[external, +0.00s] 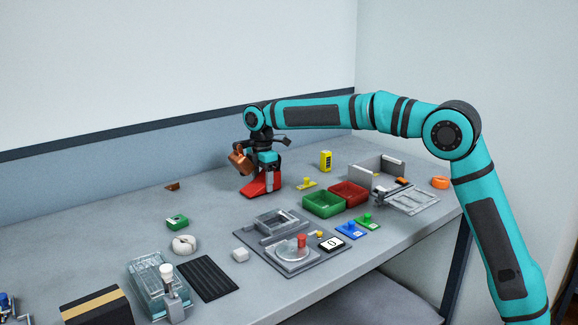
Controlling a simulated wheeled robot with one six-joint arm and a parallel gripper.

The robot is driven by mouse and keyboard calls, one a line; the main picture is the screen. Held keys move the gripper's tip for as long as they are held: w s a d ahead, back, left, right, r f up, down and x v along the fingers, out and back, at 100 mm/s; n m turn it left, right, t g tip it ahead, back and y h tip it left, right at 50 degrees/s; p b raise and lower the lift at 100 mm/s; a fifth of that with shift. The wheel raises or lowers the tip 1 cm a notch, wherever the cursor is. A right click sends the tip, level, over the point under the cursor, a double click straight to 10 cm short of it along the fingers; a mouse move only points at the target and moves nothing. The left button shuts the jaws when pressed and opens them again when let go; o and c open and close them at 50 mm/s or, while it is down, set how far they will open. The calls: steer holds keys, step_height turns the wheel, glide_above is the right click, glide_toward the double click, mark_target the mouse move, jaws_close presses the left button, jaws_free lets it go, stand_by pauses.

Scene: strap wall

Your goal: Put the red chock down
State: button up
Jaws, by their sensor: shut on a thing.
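The red chock (256,187) is a wedge-shaped block at the back middle of the table in the external view. My gripper (266,172) points down over it and is shut on its taller part. The chock's underside is at or very close to the table top; I cannot tell whether it touches. The fingers hide part of the chock's upper end.
A green bin (323,205) and a red bin (348,193) stand right of the chock, near a yellow block (326,160). A grey fixture (275,224) lies in front. A small brown piece (172,186) lies left; table between is clear.

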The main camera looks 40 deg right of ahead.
mark_target(263, 176)
steer(key=shift+f, duration=0.15)
steer(key=o, duration=1.2)
steer(key=shift+f, duration=0.1)
steer(key=shift+o, duration=0.2)
step_height(263, 176, up, 12)
